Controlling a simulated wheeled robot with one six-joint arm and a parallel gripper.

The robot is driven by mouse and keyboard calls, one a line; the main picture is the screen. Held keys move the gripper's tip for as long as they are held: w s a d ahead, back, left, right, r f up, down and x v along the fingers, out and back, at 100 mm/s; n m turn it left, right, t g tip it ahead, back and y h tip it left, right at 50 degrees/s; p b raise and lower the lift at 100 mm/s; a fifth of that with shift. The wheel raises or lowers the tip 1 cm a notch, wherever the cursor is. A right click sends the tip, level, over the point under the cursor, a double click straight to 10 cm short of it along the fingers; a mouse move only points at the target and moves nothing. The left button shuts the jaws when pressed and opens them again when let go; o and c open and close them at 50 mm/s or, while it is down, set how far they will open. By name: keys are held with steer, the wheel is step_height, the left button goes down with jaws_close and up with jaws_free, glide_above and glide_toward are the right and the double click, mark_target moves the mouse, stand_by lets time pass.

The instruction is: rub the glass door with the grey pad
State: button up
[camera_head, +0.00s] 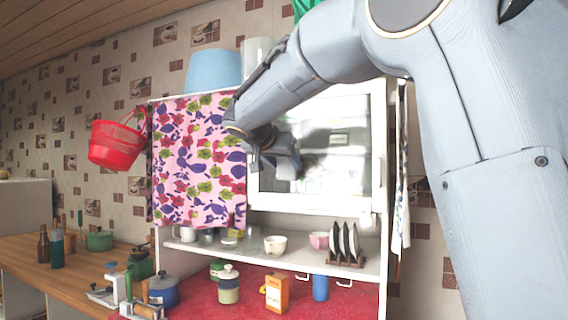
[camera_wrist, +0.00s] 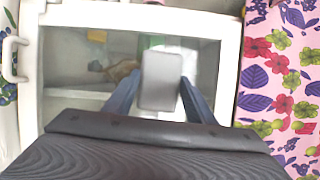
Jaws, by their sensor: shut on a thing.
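The glass door (camera_head: 345,180) has a white frame and closes the upper part of a white cabinet, right of a flowered cloth. It also fills the middle of the wrist view, where its glass (camera_wrist: 70,62) shows dim shelves behind. The grey pad (camera_wrist: 160,80) is a small rounded block in the wrist view, held between the two bluish fingers of my gripper (camera_wrist: 160,92). In the head view my gripper (camera_head: 284,160) is in front of the door's left part.
The flowered cloth (camera_head: 198,165) hangs beside the door. A red basket (camera_head: 117,144) hangs at the left. An open shelf (camera_head: 300,254) below holds cups and a plate rack (camera_head: 344,243). Pots and jars stand on the red counter cloth (camera_head: 345,301). A blue tub (camera_head: 213,70) sits on top.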

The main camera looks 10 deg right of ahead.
steer(key=shift+w+d, duration=0.55)
steer(key=shift+w, duration=0.2)
stand_by(0.6)
steer(key=shift+d+b, duration=0.1)
steer(key=shift+b, duration=0.25)
steer(key=s+d+b, duration=0.2)
steer(key=b, duration=0.1)
steer(key=shift+s+d, duration=0.15)
steer(key=shift+d, duration=0.25)
steer(key=shift+s+d+b, duration=0.75)
steer(key=shift+s+d, duration=0.05)
steer(key=shift+d, duration=0.3)
steer(key=shift+s+d+b, duration=0.75)
steer(key=shift+s+d, duration=0.05)
steer(key=shift+d, duration=0.35)
steer(key=shift+s+d+b, duration=0.75)
steer(key=shift+s+d, duration=0.05)
steer(key=shift+d, duration=0.3)
steer(key=shift+w+b, duration=0.1)
steer(key=shift+b, duration=0.25)
